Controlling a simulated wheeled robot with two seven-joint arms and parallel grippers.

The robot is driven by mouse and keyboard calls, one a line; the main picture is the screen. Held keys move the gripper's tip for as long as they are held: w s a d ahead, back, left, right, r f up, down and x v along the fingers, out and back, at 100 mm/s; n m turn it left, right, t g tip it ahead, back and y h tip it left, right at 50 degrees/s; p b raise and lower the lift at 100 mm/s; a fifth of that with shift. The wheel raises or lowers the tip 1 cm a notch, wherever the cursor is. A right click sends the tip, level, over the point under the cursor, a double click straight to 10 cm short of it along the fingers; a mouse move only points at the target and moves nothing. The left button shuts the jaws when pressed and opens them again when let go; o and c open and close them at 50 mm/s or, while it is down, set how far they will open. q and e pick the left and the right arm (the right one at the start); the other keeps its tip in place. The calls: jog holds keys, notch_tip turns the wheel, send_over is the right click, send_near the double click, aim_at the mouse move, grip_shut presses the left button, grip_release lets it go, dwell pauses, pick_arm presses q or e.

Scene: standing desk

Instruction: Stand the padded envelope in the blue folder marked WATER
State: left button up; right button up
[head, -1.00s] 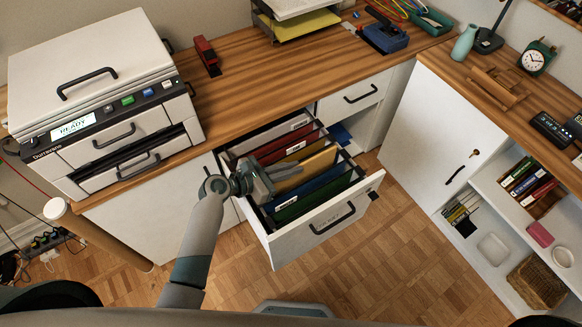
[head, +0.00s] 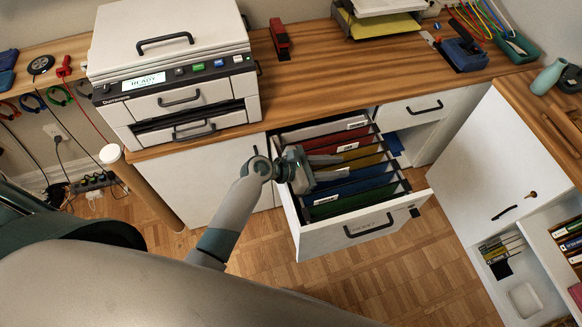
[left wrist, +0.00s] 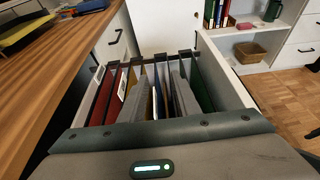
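The open drawer (head: 362,222) holds hanging folders: grey, red, yellow, blue and green from back to front. The blue folder (head: 352,188) lies between the yellow folder (head: 366,163) and the green folder (head: 352,203). I cannot read the word WATER on its tab. My left gripper (head: 328,167) is over the left part of the drawer, at the yellow and blue folders, with its fingers apart. The left wrist view shows the two grey fingers (left wrist: 155,104) spread down among the folders. I cannot make out the padded envelope in either view. My right gripper is out of view.
A printer (head: 175,75) stands on the wooden desk (head: 310,90) at the left. A red stapler (head: 280,38) and a yellow tray (head: 380,25) are at the back. A white cabinet (head: 490,160) stands at the right. The floor before the drawer is clear.

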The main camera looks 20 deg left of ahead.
pick_arm(q)
jog(key=b+v, duration=0.1)
jog(key=v, duration=1.5)
jog(key=shift+b, duration=0.3)
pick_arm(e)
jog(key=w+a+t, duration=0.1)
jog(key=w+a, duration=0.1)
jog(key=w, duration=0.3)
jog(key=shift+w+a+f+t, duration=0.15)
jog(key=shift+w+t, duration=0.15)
pick_arm(q)
jog(key=shift+s+a+r, duration=0.1)
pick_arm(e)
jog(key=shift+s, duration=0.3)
